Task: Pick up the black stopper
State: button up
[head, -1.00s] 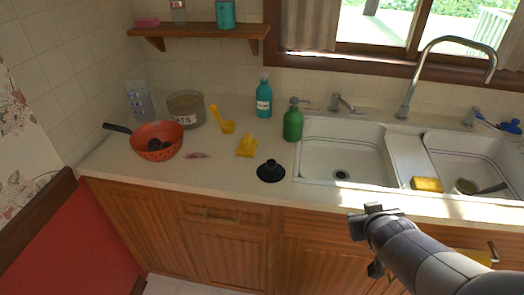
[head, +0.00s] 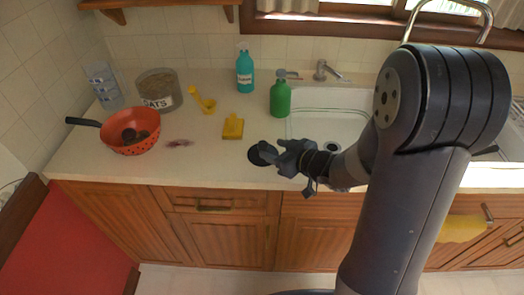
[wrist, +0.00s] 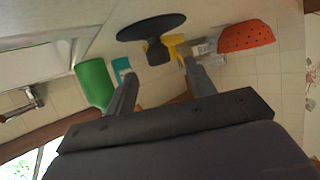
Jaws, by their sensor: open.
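The black stopper (head: 259,155) sits on the pale counter, left of the sink's front-left corner. In the wrist view the stopper (wrist: 152,30) appears as a flat dark disc with a short knob, a little beyond the fingertips and between their lines. My gripper (head: 272,152) reaches in from the right at the stopper and partly covers it in the head view. In the wrist view my gripper (wrist: 160,75) has its two fingers spread apart with nothing between them. I cannot tell whether a finger touches the stopper.
A yellow block-like item (head: 232,127) and a green pump bottle (head: 280,98) stand behind the stopper. An orange colander (head: 130,133), an oats jar (head: 160,88) and a teal bottle (head: 245,70) are farther off. The sink (head: 325,128) lies to the right.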

aim_at(264, 145)
jog(key=shift+x, duration=2.95)
jog(key=shift+r, duration=0.15)
jog(key=shift+c, duration=0.3)
jog(key=c, duration=1)
